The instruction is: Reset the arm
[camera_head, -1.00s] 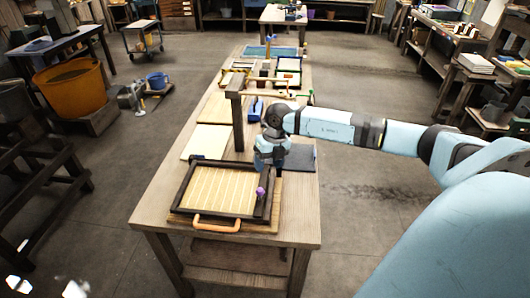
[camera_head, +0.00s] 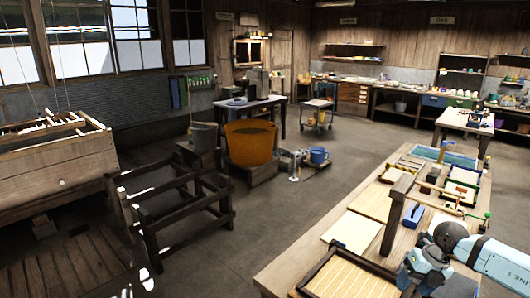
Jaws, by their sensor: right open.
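My right arm (camera_head: 500,262) comes in from the right edge, low in the picture. Its gripper (camera_head: 412,278) hangs over the worktable at the right corner of the slatted mould (camera_head: 348,279). The gripper is open, and I see nothing held in it. Its fingertips are small and partly hidden, so I cannot tell whether they touch the mould. The mould is a dark frame with pale slats, cut off by the bottom edge. My left gripper is not in view.
A wooden post (camera_head: 394,212) stands on the table (camera_head: 296,262) just behind the gripper. A pale sheet (camera_head: 351,232) and a blue tool (camera_head: 413,216) lie nearby.

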